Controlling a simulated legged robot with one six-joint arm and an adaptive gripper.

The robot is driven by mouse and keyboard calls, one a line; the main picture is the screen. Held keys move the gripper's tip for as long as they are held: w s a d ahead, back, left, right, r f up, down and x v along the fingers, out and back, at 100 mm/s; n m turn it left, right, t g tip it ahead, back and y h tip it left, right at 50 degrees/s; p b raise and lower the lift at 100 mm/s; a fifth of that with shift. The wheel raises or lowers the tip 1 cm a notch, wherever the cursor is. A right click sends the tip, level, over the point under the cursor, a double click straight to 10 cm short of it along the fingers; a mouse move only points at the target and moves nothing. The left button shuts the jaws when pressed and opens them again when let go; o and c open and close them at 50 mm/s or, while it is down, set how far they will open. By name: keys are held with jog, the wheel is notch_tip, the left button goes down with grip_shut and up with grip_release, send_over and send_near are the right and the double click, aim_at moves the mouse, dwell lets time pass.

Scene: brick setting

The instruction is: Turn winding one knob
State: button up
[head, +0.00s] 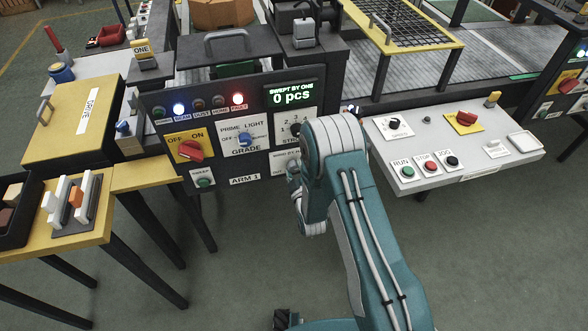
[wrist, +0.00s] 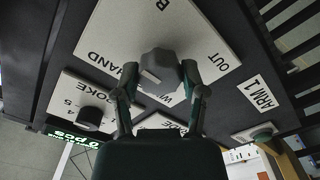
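The winding knob is a grey faceted knob (wrist: 160,68) on a white plate (wrist: 190,35) in the wrist view, where the plate's lettering is upside down and reads in part HAND and OUT. My gripper (wrist: 160,78) reaches to it with one finger on each side. The fingers look apart, with narrow gaps by the knob; firm contact cannot be made out. In the head view, my arm covers most of the knob and plate at the lower right of the ARM 1 panel (head: 220,162).
Near the knob are a black stroke knob (wrist: 90,117) and a green button (wrist: 262,134). The panel also has a blue grade knob (head: 245,139), a red off/on knob (head: 190,151) and a display (head: 293,95) reading 0 pcs. A control desk (head: 480,155) stands right of my arm.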

jog(key=shift+m, duration=0.3)
jog(key=m, duration=0.4)
jog(key=shift+f, duration=0.1)
jog(key=m, duration=1)
jog(key=shift+s+m, duration=0.1)
jog(key=shift+m, duration=2.4)
jog(key=o, duration=1.1)
jog(key=shift+f, duration=0.1)
jog(key=shift+o, duration=0.2)
